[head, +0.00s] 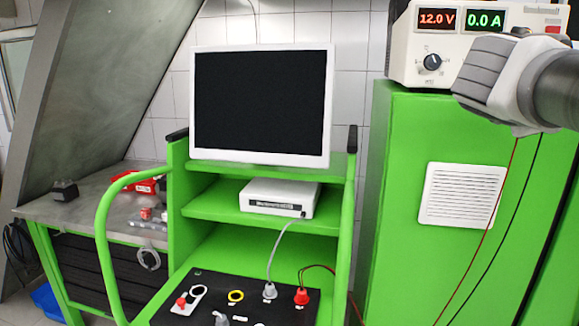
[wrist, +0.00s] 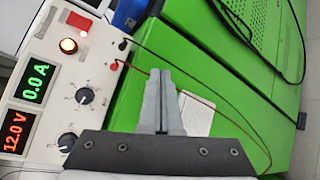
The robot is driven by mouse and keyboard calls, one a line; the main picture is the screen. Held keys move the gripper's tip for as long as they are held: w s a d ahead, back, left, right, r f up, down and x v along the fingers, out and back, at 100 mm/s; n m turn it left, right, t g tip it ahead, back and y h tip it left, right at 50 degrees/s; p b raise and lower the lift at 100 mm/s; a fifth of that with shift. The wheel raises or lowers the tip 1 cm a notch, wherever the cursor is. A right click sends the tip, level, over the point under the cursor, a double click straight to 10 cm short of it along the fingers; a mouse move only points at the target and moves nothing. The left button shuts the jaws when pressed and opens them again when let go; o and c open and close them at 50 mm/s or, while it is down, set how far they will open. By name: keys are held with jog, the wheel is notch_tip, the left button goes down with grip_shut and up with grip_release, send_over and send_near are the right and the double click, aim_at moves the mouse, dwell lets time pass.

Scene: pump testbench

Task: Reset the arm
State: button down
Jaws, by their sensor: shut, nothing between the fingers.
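My gripper (wrist: 160,80) shows in the wrist view with its two grey fingers together and nothing between them. It is above the green cabinet (wrist: 215,70), close to the power supply (wrist: 60,80). In the head view part of my arm reaches in at the upper right, in front of the power supply (head: 410,50), and the fingertips cannot be made out there. The power supply stands on the green cabinet (head: 395,170). Its displays read 12.0 V and 0.0 A.
A green cart (head: 190,195) carries a dark monitor (head: 260,105), a white box (head: 275,196) and a black panel (head: 250,308) with connectors. A metal bench (head: 95,205) is at left. Red and black cables (head: 505,185) hang before the cabinet; the red cable (wrist: 200,100) passes close to my fingers.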

jog(key=s+a+f+m+g+y, duration=0.1)
jog(key=s+a+f+m+y, duration=0.3)
jog(key=a+f, duration=0.3)
jog(key=s+a+f+m+g+y, duration=0.1)
jog(key=s+a+f+m+y, duration=0.3)
jog(key=a+f, duration=0.4)
jog(key=s+a+f+m+g+y, duration=0.1)
jog(key=s+a+f+m+y, duration=0.3)
jog(key=f, duration=0.9)
jog(key=s+a, duration=0.2)
jog(key=a, duration=0.1)
jog(key=shift+s+a+f+m, duration=0.2)
jog(key=shift+a+f+m, duration=0.2)
